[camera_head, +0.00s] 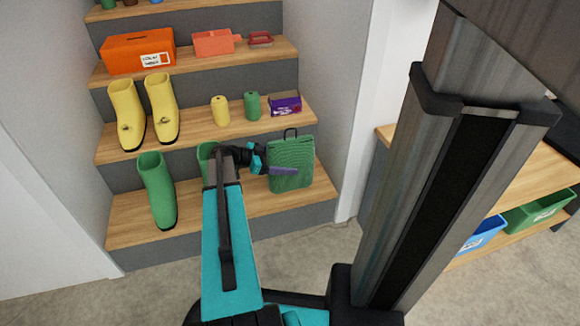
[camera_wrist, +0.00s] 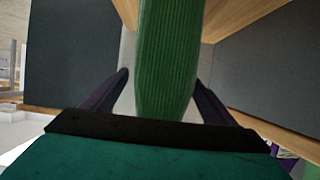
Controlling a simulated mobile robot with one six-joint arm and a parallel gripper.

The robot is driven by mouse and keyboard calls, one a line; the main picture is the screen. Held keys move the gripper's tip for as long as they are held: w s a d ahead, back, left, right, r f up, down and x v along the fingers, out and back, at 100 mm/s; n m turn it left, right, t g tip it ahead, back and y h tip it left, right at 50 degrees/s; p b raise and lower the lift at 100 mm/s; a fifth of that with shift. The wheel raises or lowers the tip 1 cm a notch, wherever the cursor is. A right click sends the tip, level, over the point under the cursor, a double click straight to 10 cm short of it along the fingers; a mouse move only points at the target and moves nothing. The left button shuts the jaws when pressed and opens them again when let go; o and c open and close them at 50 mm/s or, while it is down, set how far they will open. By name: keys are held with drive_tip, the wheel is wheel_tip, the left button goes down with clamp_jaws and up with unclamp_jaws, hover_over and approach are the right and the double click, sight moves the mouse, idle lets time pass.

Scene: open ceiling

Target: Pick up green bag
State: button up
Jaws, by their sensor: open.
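The green bag (camera_head: 291,160) stands upright on the lowest visible stair step, at its right end, with a black handle loop on top. In the wrist view the bag (camera_wrist: 168,60) shows as a narrow ribbed green shape in the middle. My gripper (camera_head: 282,170) is at the bag, with one purple finger across its front face. In the wrist view my gripper (camera_wrist: 162,82) is open, with one finger on each side of the bag and a gap visible beside it. The far finger is hidden behind the bag in the head view.
Green boots (camera_head: 157,190) stand left on the same wooden step (camera_head: 240,200); my arm partly hides one. Yellow boots (camera_head: 126,112), a yellow bottle (camera_head: 220,110), a green bottle (camera_head: 252,106) and a purple box (camera_head: 285,103) are one step up. A wall is right of the bag.

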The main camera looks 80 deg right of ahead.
sight(285, 154)
idle(0.3)
drive_tip(key=c, duration=1.3)
drive_tip(key=shift+c, duration=0.4)
drive_tip(key=shift+r, duration=0.1)
drive_tip(key=shift+r+p, duration=0.55)
drive_tip(key=shift+r, duration=0.25)
drive_tip(key=shift+r+p, duration=0.55)
drive_tip(key=shift+r, duration=0.4)
drive_tip(key=s+a+r+p, duration=0.1)
drive_tip(key=a+p, duration=0.3)
drive_tip(key=a, duration=1.1)
drive_tip(key=shift+s+a+r, duration=0.15)
drive_tip(key=shift+s+a, duration=0.25)
drive_tip(key=shift+s, duration=0.45)
